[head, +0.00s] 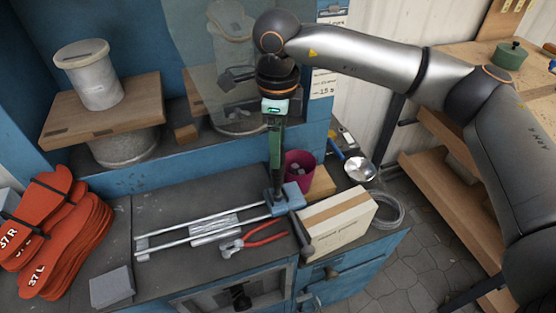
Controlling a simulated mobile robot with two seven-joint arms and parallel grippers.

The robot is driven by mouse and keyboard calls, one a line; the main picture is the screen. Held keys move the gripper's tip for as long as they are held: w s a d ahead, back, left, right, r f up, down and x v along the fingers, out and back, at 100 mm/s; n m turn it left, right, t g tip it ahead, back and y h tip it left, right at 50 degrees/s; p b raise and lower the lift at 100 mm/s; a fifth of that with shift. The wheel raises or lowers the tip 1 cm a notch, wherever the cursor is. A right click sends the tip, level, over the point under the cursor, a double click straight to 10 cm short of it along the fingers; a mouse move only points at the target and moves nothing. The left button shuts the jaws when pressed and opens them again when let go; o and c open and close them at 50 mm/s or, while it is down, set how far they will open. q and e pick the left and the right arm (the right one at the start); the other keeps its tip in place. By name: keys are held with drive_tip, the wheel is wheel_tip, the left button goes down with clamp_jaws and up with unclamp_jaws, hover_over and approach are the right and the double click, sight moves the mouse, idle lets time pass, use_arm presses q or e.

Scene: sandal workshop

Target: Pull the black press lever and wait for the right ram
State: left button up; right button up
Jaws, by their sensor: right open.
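A black lever (303,237) extends from a blue block (287,200) at the bench's front edge, in the middle of the head view. My right gripper (277,195) hangs down over the blue block, seen edge-on. It is open, and its fingertips are close to the block; I cannot tell whether they touch it. The blue press stands behind. A clear panel (210,50) covers its right side, where the right ram shows only dimly. On the left side, a wooden board (105,112) rests on a grey cylinder (125,148). My left gripper is not in view.
Red pliers (265,237) and silver rods (190,218) lie left of the lever. A cardboard box (340,220) sits close on its right, with a magenta cup (299,168) behind. Red-orange soles (75,235) are stacked at left.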

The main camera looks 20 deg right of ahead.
sight(278, 174)
wheel_tip(278, 174, down, 6)
drive_tip(key=shift+f+p, duration=0.1)
drive_tip(key=shift+p, duration=0.25)
drive_tip(key=shift+c, duration=0.2)
clamp_jaws()
idle(1.2)
